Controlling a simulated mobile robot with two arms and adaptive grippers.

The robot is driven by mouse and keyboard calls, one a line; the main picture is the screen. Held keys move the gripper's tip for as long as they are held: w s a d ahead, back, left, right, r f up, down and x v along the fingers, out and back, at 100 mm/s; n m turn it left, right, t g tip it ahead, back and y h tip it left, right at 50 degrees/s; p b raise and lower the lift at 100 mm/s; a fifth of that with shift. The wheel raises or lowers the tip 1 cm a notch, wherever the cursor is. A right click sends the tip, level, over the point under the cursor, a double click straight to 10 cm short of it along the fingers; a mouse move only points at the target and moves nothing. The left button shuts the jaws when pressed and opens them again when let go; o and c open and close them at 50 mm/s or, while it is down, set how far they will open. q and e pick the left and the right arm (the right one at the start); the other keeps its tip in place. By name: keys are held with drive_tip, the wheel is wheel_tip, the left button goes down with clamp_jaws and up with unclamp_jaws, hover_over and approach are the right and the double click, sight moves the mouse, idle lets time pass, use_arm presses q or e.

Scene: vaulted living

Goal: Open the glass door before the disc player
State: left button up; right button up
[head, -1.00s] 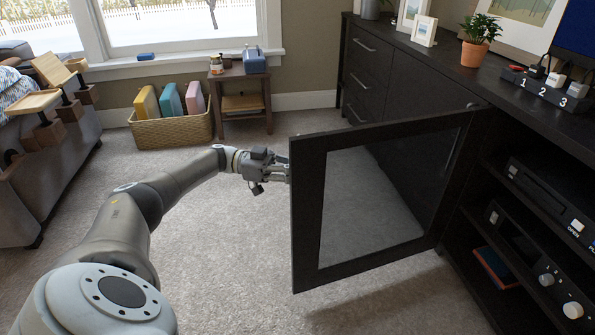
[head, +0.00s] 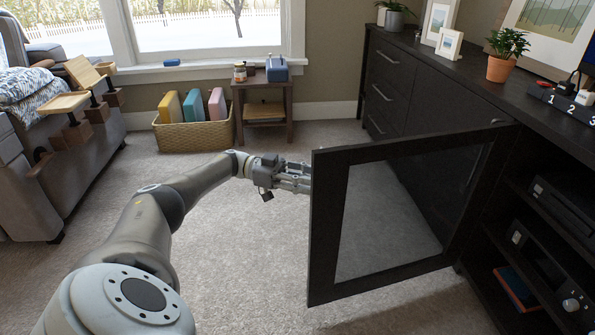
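The glass door (head: 331,277) has a dark frame around a clear pane. It stands swung out wide from the dark cabinet, its hinge side at the right. The disc player (head: 562,207) sits on the upper shelf of the open compartment at the right, with nothing in front of it. My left gripper (head: 306,180) reaches the door's free left edge from the left. Its fingertips are at or behind the frame, so I cannot tell whether they are shut on it or touching it. My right gripper is not in view.
A second device with knobs (head: 548,262) is on the shelf below, with books (head: 517,288) lower down. A basket of files (head: 194,134) and a small side table (head: 263,105) stand by the window. A sofa (head: 40,165) is at the left. Carpet between is clear.

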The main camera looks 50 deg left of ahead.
use_arm(q)
drive_tip(key=shift+v, duration=2.45)
